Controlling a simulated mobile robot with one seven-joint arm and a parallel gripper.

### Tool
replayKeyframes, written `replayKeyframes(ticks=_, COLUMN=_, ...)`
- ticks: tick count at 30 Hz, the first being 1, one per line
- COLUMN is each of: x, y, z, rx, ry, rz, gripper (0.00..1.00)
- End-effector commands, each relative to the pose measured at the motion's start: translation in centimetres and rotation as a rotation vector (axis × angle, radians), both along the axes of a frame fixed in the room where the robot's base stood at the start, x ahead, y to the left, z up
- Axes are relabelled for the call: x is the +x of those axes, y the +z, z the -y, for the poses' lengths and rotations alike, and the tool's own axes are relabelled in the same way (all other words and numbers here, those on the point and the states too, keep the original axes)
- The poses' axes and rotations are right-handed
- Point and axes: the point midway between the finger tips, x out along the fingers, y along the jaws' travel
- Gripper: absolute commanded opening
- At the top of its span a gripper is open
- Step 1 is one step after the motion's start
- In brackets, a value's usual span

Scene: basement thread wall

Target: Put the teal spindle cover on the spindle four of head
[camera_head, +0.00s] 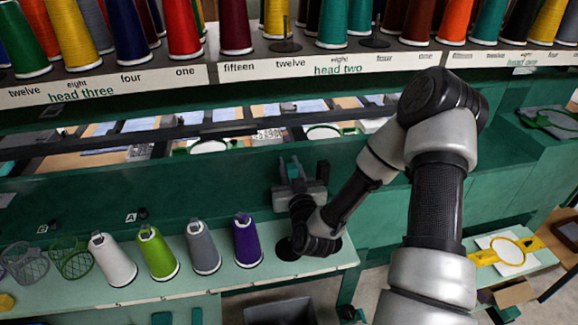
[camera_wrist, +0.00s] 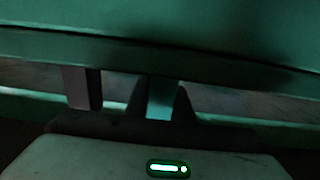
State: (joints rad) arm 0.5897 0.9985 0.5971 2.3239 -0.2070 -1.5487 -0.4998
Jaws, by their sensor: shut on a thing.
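My gripper (camera_head: 298,172) is in front of the green machine panel, below the head two label strip. It is shut on a small teal piece, apparently the teal spindle cover (camera_head: 292,170). Teal also shows between dark finger parts in the wrist view (camera_wrist: 160,98), which is dark; the cover's full shape is hidden. On the rack above, an empty spindle base (camera_head: 375,42) stands above the head two "four" label, right of a teal cone (camera_head: 333,24). Another empty spindle (camera_head: 285,45) stands above "twelve". My gripper is well below both.
Thread cones crowd the rack, including a maroon cone (camera_head: 235,28). White (camera_head: 115,260), lime (camera_head: 158,255), grey (camera_head: 203,250) and purple (camera_head: 246,243) cones stand on the pale shelf (camera_head: 190,283). Wire baskets (camera_head: 72,260) sit at left. A yellow hoop (camera_head: 507,251) lies at right.

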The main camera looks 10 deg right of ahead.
Motion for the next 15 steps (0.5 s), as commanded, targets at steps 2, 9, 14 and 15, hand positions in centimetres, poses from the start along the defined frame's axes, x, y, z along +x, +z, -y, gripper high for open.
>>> replayKeyframes(ticks=2, x=0.0, y=-0.3, z=-0.01, rx=0.0, ry=0.0, rz=0.0, gripper=0.01)
replayKeyframes(ticks=9, x=0.0, y=-0.29, z=0.0, rx=0.0, ry=0.0, rz=0.0, gripper=0.4)
replayKeyframes(ticks=14, x=-0.01, y=-0.3, z=0.0, rx=0.0, ry=0.0, rz=-0.001, gripper=0.4)
replayKeyframes(ticks=15, x=-0.01, y=-0.29, z=0.0, rx=0.0, ry=0.0, rz=-0.001, gripper=0.4)
